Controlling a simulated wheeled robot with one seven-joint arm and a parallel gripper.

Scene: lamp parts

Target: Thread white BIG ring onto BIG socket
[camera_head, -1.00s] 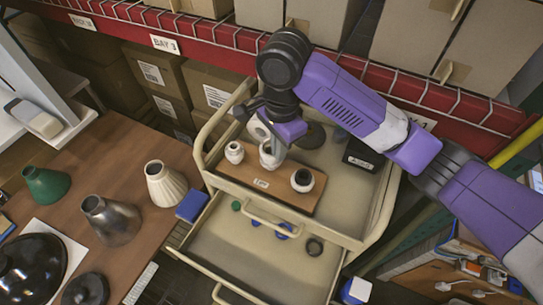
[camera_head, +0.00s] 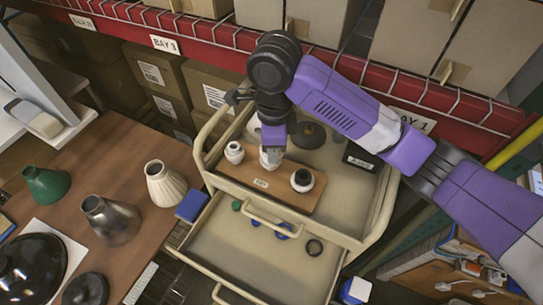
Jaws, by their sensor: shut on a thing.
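A wooden board (camera_head: 236,176) on the cart top bears three sockets in a row. The left socket (camera_head: 234,152) is white with a dark opening. The right socket (camera_head: 302,180) is dark on top with a white band around it. My gripper (camera_head: 271,151) points down over the middle of the board, shut on a white piece (camera_head: 270,160) that looks like the white ring. The fingers hide most of this piece and the middle socket. I cannot tell whether the ring is around the socket or just above it.
A dark round part (camera_head: 308,135) and a black box (camera_head: 360,156) lie behind the board. A table with lampshades (camera_head: 165,184) stands left.

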